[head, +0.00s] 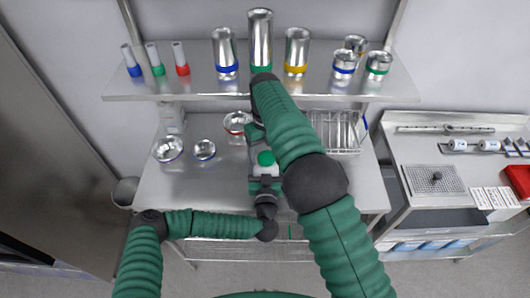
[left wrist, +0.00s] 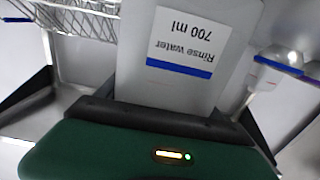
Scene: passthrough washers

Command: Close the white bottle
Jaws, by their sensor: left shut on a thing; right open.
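The white bottle (left wrist: 190,92), labelled "Rinse water 700 ml", fills the middle of the left wrist view, its lettering upside down there. My left gripper (left wrist: 160,115) is shut on it, with dark fingers on both sides. In the head view my left gripper (head: 264,184) is at the front middle of the table. A green round piece (head: 266,158) shows just beyond it; I cannot tell whether it is a cap. The bottle's top is hidden in the wrist view. My right gripper (head: 256,134) is open behind the green piece, partly covered by its own arm.
A wire rack (head: 337,130) stands right of my right gripper. Metal bowls (head: 168,148) and another white container (head: 172,118) are at the left. A shelf (head: 200,88) with colour-banded metal cylinders (head: 297,50) hangs above. The table's left front is clear.

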